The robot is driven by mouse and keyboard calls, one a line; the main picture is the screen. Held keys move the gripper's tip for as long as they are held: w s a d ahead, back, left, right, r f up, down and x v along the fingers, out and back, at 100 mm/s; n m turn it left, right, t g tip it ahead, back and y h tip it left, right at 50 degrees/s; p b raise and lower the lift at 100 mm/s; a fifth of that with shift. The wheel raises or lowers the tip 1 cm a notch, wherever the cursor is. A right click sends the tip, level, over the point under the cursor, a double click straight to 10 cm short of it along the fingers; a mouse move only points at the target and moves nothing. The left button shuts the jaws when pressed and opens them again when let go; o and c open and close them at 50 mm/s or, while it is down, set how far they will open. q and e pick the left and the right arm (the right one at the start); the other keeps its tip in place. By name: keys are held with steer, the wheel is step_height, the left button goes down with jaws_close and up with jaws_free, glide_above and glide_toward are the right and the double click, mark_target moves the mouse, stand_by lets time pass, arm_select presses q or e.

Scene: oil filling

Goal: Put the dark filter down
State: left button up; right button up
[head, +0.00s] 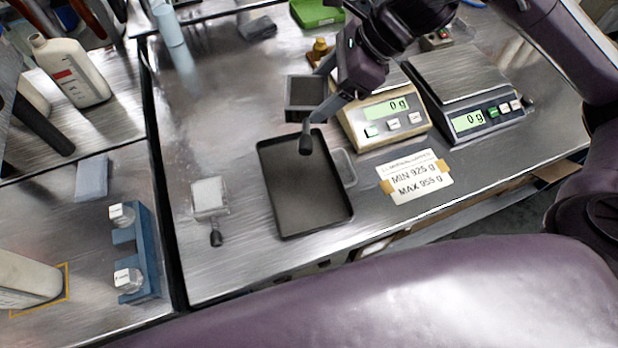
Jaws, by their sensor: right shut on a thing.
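The dark filter (304,92) is a square frame with a dark face, in the upper middle of the head view. Its handle appears to run toward the viewer to a black knob (306,143) over the far edge of the dark tray (262,195). My right gripper (328,100) comes in from the upper right and is shut on the dark filter, beside the frame. I cannot tell whether the filter touches the table. A pale filter (208,194) with a black-knobbed handle lies left of the tray. My left gripper is not in view.
Two scales (385,112) (468,98) reading 0 g stand on the right. A weight-limit card (414,178) lies in front. A clear dish (344,166) is beside the tray. Bottles (72,70) and a blue rack (146,250) are on the left. Table (215,120) left of the filter is bare.

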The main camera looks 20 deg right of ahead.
step_height(320, 180, down, 20)
steer(key=shift+r+p, duration=0.1)
steer(key=shift+p, duration=0.65)
steer(key=o, duration=1.1)
steer(key=shift+s, duration=0.1)
